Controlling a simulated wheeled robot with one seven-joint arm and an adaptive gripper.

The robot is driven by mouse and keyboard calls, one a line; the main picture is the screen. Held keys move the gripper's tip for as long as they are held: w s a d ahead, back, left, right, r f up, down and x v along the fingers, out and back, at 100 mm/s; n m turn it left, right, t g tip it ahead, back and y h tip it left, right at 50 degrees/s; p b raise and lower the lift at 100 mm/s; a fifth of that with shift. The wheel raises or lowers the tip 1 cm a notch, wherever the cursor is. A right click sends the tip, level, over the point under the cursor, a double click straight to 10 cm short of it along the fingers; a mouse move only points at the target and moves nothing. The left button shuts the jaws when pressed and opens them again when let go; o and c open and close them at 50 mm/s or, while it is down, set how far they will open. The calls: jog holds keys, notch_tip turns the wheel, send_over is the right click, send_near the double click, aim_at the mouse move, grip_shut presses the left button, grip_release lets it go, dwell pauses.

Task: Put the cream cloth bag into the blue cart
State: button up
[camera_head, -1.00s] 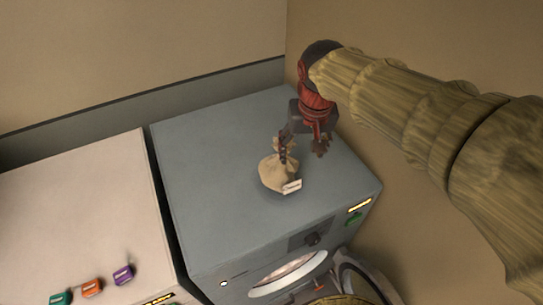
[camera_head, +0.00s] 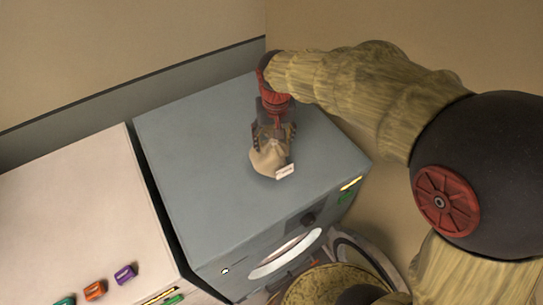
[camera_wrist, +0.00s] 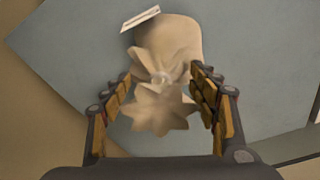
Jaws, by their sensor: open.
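The cream cloth bag (camera_head: 266,161) stands on top of the grey washing machine, with a gathered neck and a white tag. In the wrist view the bag (camera_wrist: 182,42) shows its ruffled top between and just beyond my fingers. My gripper (camera_head: 272,134) is open, with one finger on each side of the bag's neck. In the wrist view my gripper (camera_wrist: 160,95) shows clear gaps beside the ruffle. The blue cart is not visible in either view.
The grey machine (camera_head: 190,150) has a clear top around the bag. A white machine (camera_head: 70,210) stands to its left, with small coloured boxes (camera_head: 94,290) near its front. Walls close in behind and at the right. A round door (camera_head: 365,265) stands open at the front.

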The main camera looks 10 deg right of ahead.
jog(key=shift+f, duration=0.1)
jog(key=shift+c, duration=1.3)
grip_shut()
